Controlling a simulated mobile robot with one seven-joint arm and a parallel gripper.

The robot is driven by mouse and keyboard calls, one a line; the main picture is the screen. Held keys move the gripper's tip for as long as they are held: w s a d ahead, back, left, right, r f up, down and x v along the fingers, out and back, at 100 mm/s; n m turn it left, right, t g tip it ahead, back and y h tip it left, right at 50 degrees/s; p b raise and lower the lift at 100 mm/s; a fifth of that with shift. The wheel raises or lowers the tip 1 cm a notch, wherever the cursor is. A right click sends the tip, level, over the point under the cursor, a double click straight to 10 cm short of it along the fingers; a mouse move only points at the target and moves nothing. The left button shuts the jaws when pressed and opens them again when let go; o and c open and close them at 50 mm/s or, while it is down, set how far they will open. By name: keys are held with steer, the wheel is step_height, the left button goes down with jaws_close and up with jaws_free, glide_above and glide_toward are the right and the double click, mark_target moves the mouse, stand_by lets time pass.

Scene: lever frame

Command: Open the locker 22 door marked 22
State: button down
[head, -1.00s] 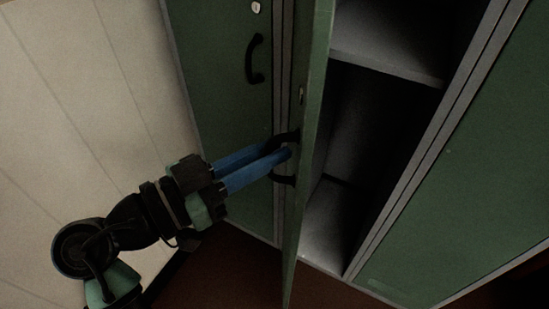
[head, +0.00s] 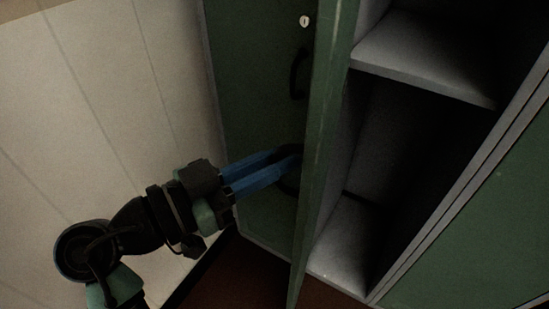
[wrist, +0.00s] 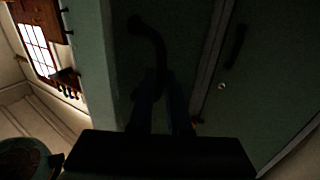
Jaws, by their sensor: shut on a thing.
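The locker door (head: 325,140) is green and stands wide open, seen nearly edge-on in the head view. Its number is not visible. My gripper (head: 294,158) has blue fingers and is shut on the door's dark handle (head: 287,184), on the outer face. In the wrist view the curved handle (wrist: 150,35) runs down between the dim fingers (wrist: 163,90). The open locker (head: 400,150) shows a grey shelf (head: 425,60) and a dark, empty-looking inside.
A closed green locker door (head: 250,110) with its own handle (head: 297,75) and a small white lock stands to the left. Another green door (head: 480,240) is at the right. A pale panelled wall (head: 110,110) is at the left, with brown floor (head: 255,270) below.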

steer(key=c, duration=0.9)
jaws_free()
steer(key=shift+w+d, duration=0.1)
steer(key=p+v, duration=0.1)
steer(key=v, duration=1.2)
steer(key=shift+d, duration=0.1)
